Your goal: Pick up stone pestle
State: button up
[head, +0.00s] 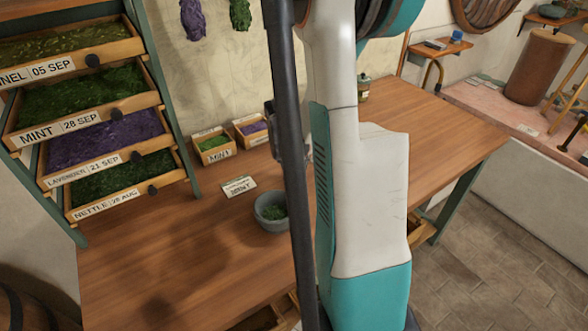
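A grey stone bowl (266,222), which looks like a mortar, stands on the wooden table with green herbs in it. Its right side is partly covered by my dark column. I cannot make out a stone pestle; my column and arm hide part of the table. My arm fills the middle of the head view, but my gripper does not show.
A small card reading MINT (239,187) lies behind the bowl. Two small herb boxes stand near the wall, one of them green (213,148). A herb drawer rack (165,100) stands at left. The wooden table (160,270) is clear at front left. A small bottle (363,90) stands at the back.

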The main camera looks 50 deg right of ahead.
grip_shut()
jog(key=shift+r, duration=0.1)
